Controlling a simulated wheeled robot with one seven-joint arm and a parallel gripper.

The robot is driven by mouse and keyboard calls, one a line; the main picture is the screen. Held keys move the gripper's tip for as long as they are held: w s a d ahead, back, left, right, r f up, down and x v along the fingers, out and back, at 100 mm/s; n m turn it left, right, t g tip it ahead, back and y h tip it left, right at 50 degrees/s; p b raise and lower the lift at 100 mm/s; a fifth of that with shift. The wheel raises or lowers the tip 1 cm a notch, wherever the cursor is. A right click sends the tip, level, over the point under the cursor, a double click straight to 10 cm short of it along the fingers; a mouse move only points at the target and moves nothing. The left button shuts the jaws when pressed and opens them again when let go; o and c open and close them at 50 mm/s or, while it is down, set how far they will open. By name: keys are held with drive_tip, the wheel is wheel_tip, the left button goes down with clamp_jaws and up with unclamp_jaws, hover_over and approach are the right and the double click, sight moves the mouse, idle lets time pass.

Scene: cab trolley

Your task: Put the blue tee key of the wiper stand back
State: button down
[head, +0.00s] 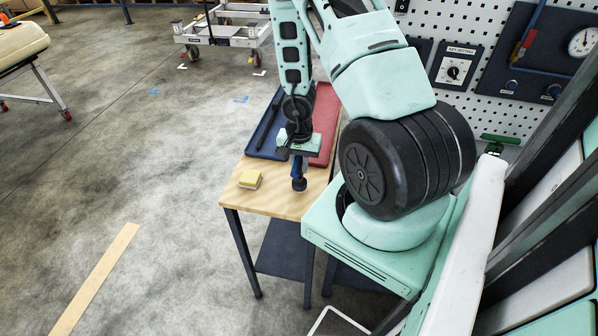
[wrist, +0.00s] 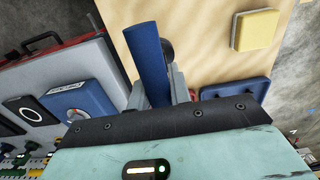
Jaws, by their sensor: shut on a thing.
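My gripper (head: 297,152) points down over the wooden table, shut on the blue tee key (head: 297,168). In the wrist view the key's blue bar (wrist: 148,60) lies between the two grey fingers (wrist: 158,92) and sticks out past them. A dark round end of it (head: 299,184) points down just above or at the table top; I cannot tell whether it touches. The wiper stand cannot be made out for certain in either view.
The wooden table (head: 270,203) carries a yellow block (head: 249,179), a blue tray (head: 263,141) with a dark rod in it, and a red tray (head: 325,120). A pegboard (head: 474,22) with panels stands behind at right. Open floor lies left.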

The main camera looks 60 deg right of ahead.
sight(299, 183)
drive_tip(key=shift+f, duration=1.15)
drive_tip(key=c, duration=1.3)
unclamp_jaws()
